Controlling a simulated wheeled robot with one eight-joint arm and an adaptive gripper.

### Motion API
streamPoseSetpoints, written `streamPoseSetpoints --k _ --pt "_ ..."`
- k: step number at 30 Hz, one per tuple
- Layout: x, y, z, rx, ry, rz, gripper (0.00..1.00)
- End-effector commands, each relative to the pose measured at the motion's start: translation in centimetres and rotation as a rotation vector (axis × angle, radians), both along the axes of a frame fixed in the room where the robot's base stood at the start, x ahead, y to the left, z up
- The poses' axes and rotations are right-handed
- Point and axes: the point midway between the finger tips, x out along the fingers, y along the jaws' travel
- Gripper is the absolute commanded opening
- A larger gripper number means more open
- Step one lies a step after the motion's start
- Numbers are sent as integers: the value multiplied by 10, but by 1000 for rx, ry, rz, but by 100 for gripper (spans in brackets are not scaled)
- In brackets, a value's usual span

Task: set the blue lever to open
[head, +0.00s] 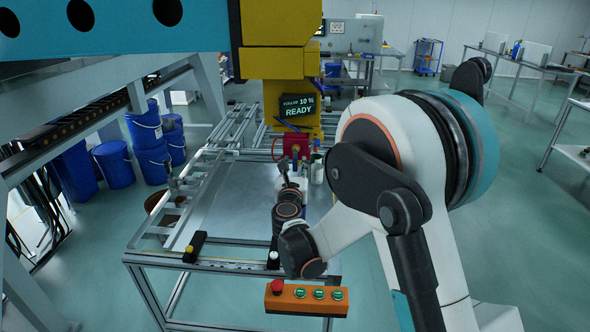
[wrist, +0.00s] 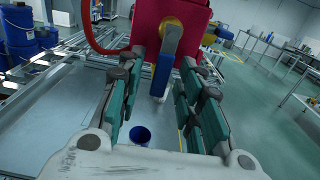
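The blue lever (wrist: 162,75) hangs down from a yellow hub (wrist: 173,28) on the front of a red box (wrist: 140,18) in the wrist view. My gripper (wrist: 162,62) is open, with one teal-padded finger on each side of the lever. There is a visible gap on both sides, and I cannot tell whether the fingertips reach level with the lever in depth. In the head view the red box (head: 291,146) stands at the far end of the metal table, with my gripper in front of it; the lever is hard to make out there.
A display (head: 299,106) reading READY is mounted above the red box. A blue container (wrist: 140,134) shows below my gripper. An orange button box (head: 306,298) is at the table's front edge. Blue buckets (head: 114,163) stand on the left. The metal tabletop (head: 228,205) is mostly clear.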

Motion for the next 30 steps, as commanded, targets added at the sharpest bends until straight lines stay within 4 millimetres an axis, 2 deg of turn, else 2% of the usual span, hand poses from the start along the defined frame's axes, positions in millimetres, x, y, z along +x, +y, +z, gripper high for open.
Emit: streamPoseSetpoints --k 5,13,17,18,30 --pt "10 0 0 0 0 0 33" --pt "10 0 1 0 0 0 33" --pt "10 0 0 0 0 0 4" --pt "10 0 0 0 0 0 0" --pt "10 -2 0 -32 1 0 0"
